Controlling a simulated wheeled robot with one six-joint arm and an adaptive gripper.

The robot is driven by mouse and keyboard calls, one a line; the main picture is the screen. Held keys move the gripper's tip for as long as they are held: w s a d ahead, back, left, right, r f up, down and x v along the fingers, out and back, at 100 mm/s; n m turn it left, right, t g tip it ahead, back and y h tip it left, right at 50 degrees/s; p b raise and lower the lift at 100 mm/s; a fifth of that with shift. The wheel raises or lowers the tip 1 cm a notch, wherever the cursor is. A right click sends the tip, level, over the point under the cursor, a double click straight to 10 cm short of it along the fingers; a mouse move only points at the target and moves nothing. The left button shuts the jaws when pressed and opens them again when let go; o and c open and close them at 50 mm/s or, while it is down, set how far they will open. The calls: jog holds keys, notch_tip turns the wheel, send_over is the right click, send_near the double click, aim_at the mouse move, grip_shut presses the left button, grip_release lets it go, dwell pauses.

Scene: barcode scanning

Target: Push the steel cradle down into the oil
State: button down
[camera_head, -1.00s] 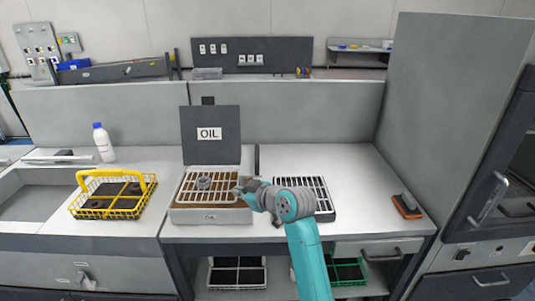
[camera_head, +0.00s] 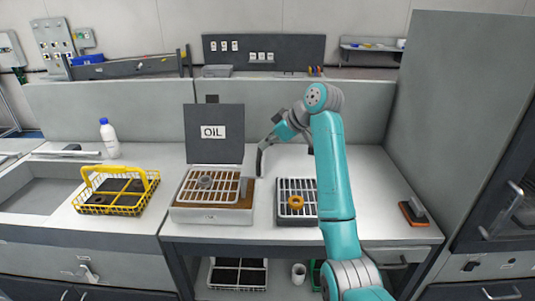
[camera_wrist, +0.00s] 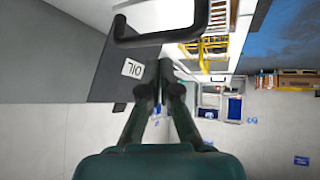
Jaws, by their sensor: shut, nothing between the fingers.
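The steel cradle (camera_head: 187,189), a pale grid, lies over the brown oil (camera_head: 247,190) in the oil tank (camera_head: 207,216) at the bench's middle. Its depth in the oil cannot be told. A grey ring (camera_head: 205,181) sits on it. The tank's dark lid (camera_head: 214,150), labelled OIL, stands upright behind; it also shows tilted in the wrist view (camera_wrist: 105,85). My gripper (camera_head: 259,174) is shut and empty, above and beside the tank's right edge, apart from the cradle as far as I see. Its fingers meet in the wrist view (camera_wrist: 160,82), below a dark curved bar I cannot identify.
A drain rack (camera_head: 285,209) with an orange ring (camera_head: 296,202) stands right of the tank, partly behind my arm. A yellow basket (camera_head: 117,208) and a bottle (camera_head: 108,137) stand left. A brush-like orange-edged tool (camera_head: 413,212) lies right. Free bench lies between.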

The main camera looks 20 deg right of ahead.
aim_at(260, 152)
jog(key=shift+s+d+r+g, duration=0.2)
jog(key=shift+d+r+g, duration=0.3)
jog(key=shift+d+r, duration=0.25)
jog(key=shift+s+d+r+g, duration=0.15)
jog(key=shift+d+r+g, duration=0.4)
jog(key=shift+d, duration=0.3)
jog(key=shift+x, duration=3.45)
jog(key=shift+w, duration=0.1)
